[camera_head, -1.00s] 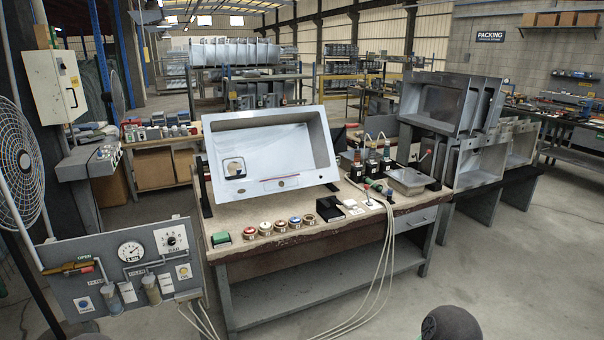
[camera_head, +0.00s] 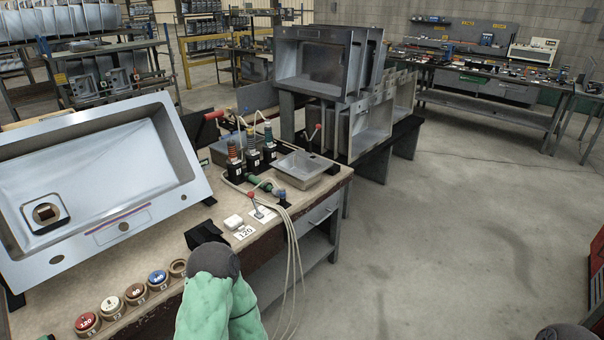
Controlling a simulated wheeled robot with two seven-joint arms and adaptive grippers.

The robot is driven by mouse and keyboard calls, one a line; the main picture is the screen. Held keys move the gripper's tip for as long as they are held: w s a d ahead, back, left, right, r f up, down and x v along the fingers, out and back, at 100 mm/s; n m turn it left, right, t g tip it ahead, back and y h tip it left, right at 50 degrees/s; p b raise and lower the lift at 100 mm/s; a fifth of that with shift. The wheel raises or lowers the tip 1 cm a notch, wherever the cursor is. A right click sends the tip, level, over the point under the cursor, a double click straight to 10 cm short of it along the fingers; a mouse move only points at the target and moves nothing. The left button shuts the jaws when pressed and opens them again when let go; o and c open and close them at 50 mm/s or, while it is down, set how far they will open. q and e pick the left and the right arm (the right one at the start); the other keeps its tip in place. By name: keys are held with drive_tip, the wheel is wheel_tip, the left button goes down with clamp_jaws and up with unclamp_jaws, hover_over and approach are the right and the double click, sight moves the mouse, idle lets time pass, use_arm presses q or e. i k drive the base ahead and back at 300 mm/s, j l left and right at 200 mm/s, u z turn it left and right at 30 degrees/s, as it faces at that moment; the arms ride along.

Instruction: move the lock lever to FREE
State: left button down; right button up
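A lever with a red ball knob (camera_head: 318,127) stands up, tilted, at the back right of the workbench, beside a shallow grey metal tray (camera_head: 303,167). A second, smaller lever with a red knob (camera_head: 251,195) stands near the bench's front edge, by white cards. I cannot tell which is the lock lever, and no FREE marking is readable. Neither of my grippers shows; only a green-covered part of mine with a dark rounded end comes up from the bottom edge, in front of the bench.
A large tilted sink (camera_head: 100,165) fills the left of the bench. Several round colour-topped pots (camera_head: 136,293) line its front edge. Pale hoses (camera_head: 290,265) hang over the front. Floor to the right (camera_head: 450,240) is clear.

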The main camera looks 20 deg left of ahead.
sight(250, 194)
drive_tip(key=i+l+u, duration=0.1)
drive_tip(key=i, duration=0.4)
drive_tip(key=i+l+u, duration=0.15)
drive_tip(key=i, duration=0.3)
